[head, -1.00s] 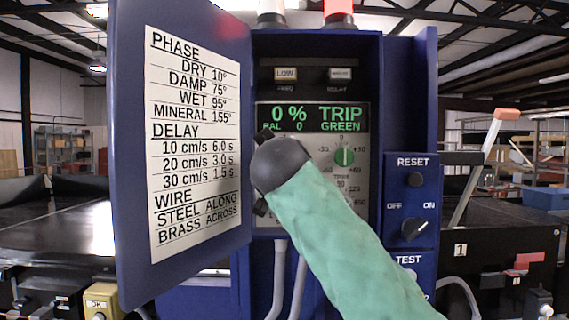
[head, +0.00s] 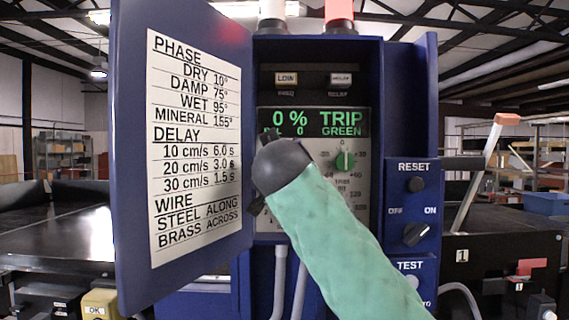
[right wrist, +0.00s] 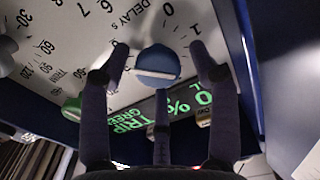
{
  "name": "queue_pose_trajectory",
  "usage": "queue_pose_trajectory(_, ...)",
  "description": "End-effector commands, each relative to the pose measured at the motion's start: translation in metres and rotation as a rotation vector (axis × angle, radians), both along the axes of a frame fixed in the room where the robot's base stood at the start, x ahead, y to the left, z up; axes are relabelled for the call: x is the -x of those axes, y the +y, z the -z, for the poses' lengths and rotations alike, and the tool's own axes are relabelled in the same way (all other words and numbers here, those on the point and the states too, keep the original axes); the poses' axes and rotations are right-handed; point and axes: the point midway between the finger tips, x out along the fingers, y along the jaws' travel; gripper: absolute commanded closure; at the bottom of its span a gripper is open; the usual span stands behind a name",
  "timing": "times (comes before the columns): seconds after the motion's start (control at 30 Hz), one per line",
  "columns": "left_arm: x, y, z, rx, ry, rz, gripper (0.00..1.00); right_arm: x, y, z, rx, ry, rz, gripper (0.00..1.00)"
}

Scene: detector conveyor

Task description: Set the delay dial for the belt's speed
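The blue delay dial (right wrist: 158,65) sits on the pale panel face (right wrist: 75,30) in the right wrist view, beside the lettering "DELAY s" and a number scale. My right gripper (right wrist: 162,72) is open, with dark fingers spread on either side of the dial and a third below it. I cannot tell whether any finger touches it. In the head view my right gripper (head: 275,165) hides this dial. The door chart (head: 195,145) lists delays: 10 cm/s 6.0 s, 20 cm/s 3.0 s, 30 cm/s 1.5 s. My left gripper is out of view.
The display (head: 314,122) reads 0 % TRIP, GREEN. A green dial (head: 344,160) is right of my gripper. The open blue door (head: 130,200) stands close on the left. The side box (head: 412,205) carries a RESET button, an OFF/ON knob and TEST.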

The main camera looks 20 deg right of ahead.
Motion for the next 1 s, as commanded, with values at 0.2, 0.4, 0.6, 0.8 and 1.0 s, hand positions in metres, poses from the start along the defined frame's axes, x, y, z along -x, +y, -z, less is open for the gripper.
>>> queue_pose_trajectory(0.2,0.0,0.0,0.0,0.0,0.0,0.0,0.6,-0.001,0.0,0.002,0.001,0.004,0.001,0.37)
queue_pose_trajectory(0.4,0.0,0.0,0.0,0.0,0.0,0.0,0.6,0.005,0.002,0.002,0.002,0.006,0.0,0.37)
queue_pose_trajectory(0.6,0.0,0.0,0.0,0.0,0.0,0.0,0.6,0.027,0.008,0.001,0.002,0.004,-0.001,0.37)
queue_pose_trajectory(0.8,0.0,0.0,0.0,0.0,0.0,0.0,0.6,0.061,0.019,0.001,0.003,0.004,-0.003,0.37)
queue_pose_trajectory(1.0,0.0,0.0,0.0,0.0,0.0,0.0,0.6,0.094,0.028,0.001,0.0,0.002,-0.003,0.37)
